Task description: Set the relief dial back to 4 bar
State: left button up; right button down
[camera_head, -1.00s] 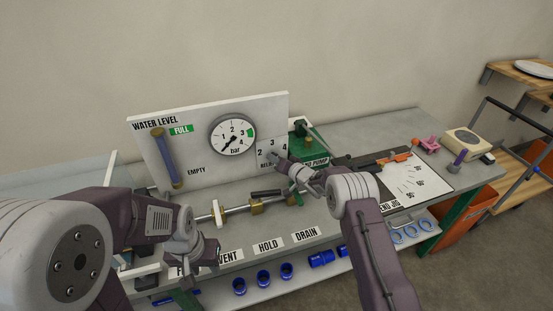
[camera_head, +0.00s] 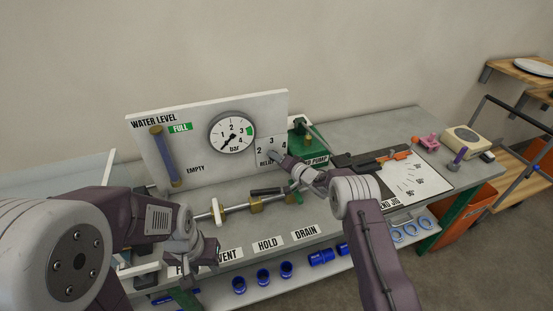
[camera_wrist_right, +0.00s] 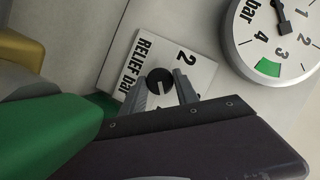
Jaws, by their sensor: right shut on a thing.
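The relief dial is a small dark round knob (camera_wrist_right: 160,82) on a white plate (camera_wrist_right: 128,55) marked "RELIEF bar". In the right wrist view the 2 shows, while the 3 and 4 are hidden by my gripper. My right gripper (camera_wrist_right: 160,88) is shut on the knob, one finger on each side. The knob has a pale notch; I cannot tell which number it faces. My left gripper (camera_head: 207,252) hangs by the bench front, away from the dial; its jaws are unclear.
A round pressure gauge (camera_head: 232,133) with a green band is just left of the plate; it also shows in the wrist view (camera_wrist_right: 283,45). The green pump (camera_head: 312,148) stands close on the right.

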jog(key=c, duration=0.9)
grip_release()
jog(key=shift+c, duration=0.2)
jog(key=b+v, duration=0.5)
jog(key=v, duration=0.4)
